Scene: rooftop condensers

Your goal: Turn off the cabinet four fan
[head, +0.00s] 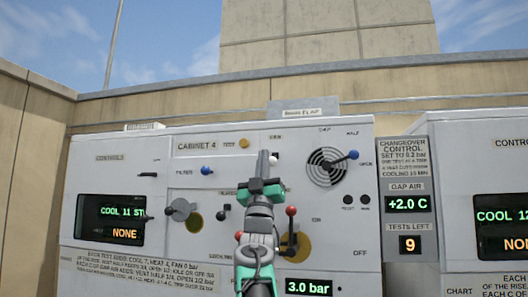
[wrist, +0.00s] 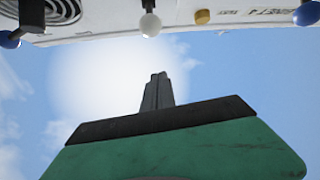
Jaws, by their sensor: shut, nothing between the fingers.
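The cabinet 4 panel (head: 325,215) faces me, with its name plate at upper left. A small white-knobbed switch (head: 273,158) sits under a small label that seems to read FAN; its white ball and grey stem also show at the top of the wrist view (wrist: 150,25). My gripper (head: 262,154) is shut and empty, fingers pointing up in front of the panel, just left of the white knob in the head view. In the wrist view the closed fingertips (wrist: 158,76) appear apart from the knob. My arm hides part of the panel's middle.
A round vent (head: 326,167) and blue-knobbed lever (head: 353,155) are at upper right. A red-knobbed lever (head: 291,211) stands close right of my arm, near ON and OFF labels. A blue knob (head: 206,171) and yellow button (head: 243,143) lie left. A display (head: 309,287) reads 3.0 bar.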

